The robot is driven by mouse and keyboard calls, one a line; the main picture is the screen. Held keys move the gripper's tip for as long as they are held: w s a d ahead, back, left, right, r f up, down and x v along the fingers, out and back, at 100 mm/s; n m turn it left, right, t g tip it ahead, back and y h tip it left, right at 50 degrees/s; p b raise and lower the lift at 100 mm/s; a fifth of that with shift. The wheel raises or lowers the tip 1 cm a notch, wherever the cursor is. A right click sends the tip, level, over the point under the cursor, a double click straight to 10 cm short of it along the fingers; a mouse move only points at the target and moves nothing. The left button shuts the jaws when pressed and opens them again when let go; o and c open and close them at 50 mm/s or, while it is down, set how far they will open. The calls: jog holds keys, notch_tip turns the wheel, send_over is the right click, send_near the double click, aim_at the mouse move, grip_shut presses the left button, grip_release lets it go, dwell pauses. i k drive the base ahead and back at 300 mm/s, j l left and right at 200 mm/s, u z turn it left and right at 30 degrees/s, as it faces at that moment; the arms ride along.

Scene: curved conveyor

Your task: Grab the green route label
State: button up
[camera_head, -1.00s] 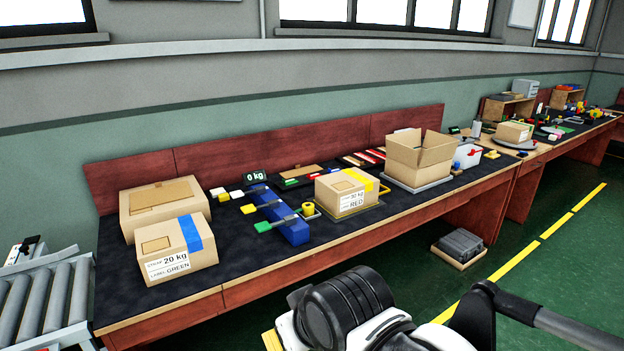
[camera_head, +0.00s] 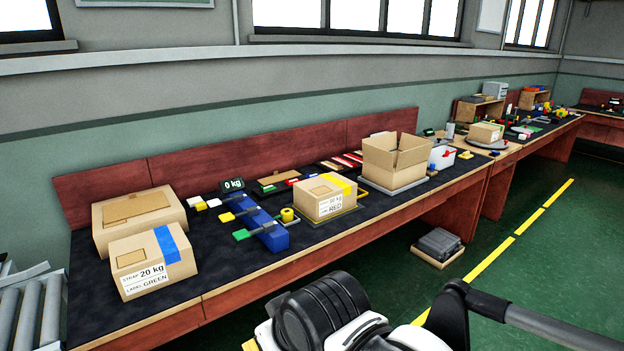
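A carton (camera_head: 136,293) at the front left of the dark bench top carries a blue strap and a printed tag reading "STRAP 20 kg, LABEL GREEN". A green piece (camera_head: 241,235) sticks out from the left side of a blue block (camera_head: 272,238), below a yellow piece (camera_head: 226,217). A small green patch (camera_head: 267,188) also shows by a brown board further back. I cannot tell which green thing is the route label. My arm crosses the bottom of the view, but my gripper is not in view.
A carton tagged RED (camera_head: 315,207) with a yellow strap and an open carton (camera_head: 382,168) stand along the bench (camera_head: 225,278). A larger carton (camera_head: 165,207) stands at back left. Rollers (camera_head: 28,318) are at far left.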

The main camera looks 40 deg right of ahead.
aim_at(268, 188)
jog(key=i+z, duration=0.3)
jog(key=i, duration=0.2)
jog(key=i+j+z, duration=0.25)
jog(key=i, duration=0.25)
jog(key=i+j+z, duration=0.3)
jog(key=i, duration=0.2)
jog(key=i+j+z, duration=0.3)
jog(key=i+j, duration=0.1)
jog(key=i, duration=0.05)
